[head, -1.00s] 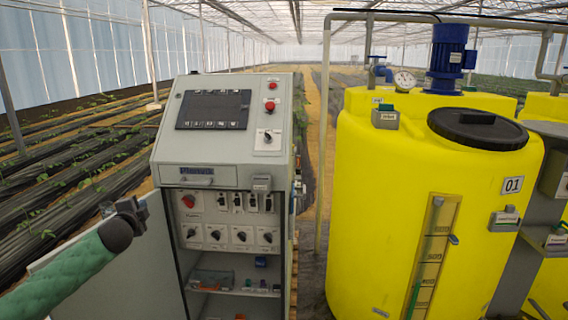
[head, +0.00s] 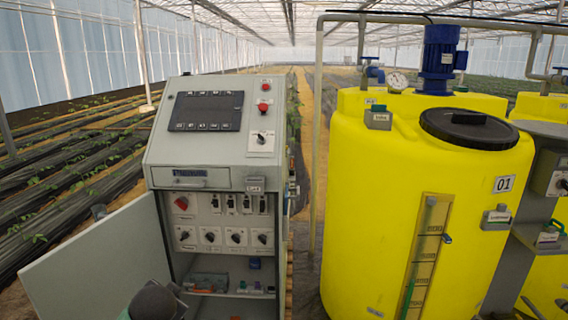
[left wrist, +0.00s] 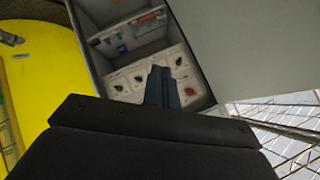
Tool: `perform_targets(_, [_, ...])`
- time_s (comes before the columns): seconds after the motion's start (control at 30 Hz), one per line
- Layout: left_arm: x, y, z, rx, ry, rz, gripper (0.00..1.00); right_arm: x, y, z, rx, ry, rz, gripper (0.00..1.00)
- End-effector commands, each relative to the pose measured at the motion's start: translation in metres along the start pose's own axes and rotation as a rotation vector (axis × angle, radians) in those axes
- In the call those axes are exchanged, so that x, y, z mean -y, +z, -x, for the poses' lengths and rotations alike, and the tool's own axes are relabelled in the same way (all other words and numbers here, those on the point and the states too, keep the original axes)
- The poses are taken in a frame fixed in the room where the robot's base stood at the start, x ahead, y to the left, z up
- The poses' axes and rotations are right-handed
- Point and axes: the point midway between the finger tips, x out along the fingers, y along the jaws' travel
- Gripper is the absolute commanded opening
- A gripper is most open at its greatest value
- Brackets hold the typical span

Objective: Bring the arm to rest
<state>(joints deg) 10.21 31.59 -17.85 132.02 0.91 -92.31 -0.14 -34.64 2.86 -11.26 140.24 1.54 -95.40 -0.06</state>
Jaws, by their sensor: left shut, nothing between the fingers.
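My left gripper shows in the left wrist view (left wrist: 162,88) as dark fingers shut together with nothing between them. It points at the open compartment of the grey control cabinet (head: 217,180), whose switches appear upside down there. Whether the fingers touch anything is not clear from this view. In the head view, the dark end of my left arm is low, in front of the cabinet's open door (head: 85,265); the fingers are hard to make out there. My right gripper is in neither view.
The open door sticks out to the left of the cabinet. Inside are a switch panel (head: 222,237) and a shelf (head: 235,294) with small items. A yellow tank (head: 365,220) with a black lid (head: 468,127) stands to the right. Crop rows lie at the left.

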Motion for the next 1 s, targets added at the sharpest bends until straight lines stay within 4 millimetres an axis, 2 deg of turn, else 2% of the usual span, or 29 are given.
perform_targets(0.03, [-0.023, 0.013, 0.005, 0.019, 0.042, 0.021, 0.0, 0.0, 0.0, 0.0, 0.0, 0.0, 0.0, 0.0])
perform_targets(0.1, [-0.048, 0.03, 0.012, 0.045, 0.09, 0.046, 0.0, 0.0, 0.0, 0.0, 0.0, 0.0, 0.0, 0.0])
perform_targets(0.3, [-0.112, 0.073, 0.033, 0.107, 0.214, 0.117, 0.0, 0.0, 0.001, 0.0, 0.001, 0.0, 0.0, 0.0])
perform_targets(0.67, [-0.21, 0.153, 0.074, 0.239, 0.398, 0.253, 0.0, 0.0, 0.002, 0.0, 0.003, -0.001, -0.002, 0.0])
perform_targets(1.0, [-0.295, 0.239, 0.115, 0.426, 0.534, 0.348, 0.0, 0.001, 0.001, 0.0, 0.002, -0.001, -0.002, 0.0])
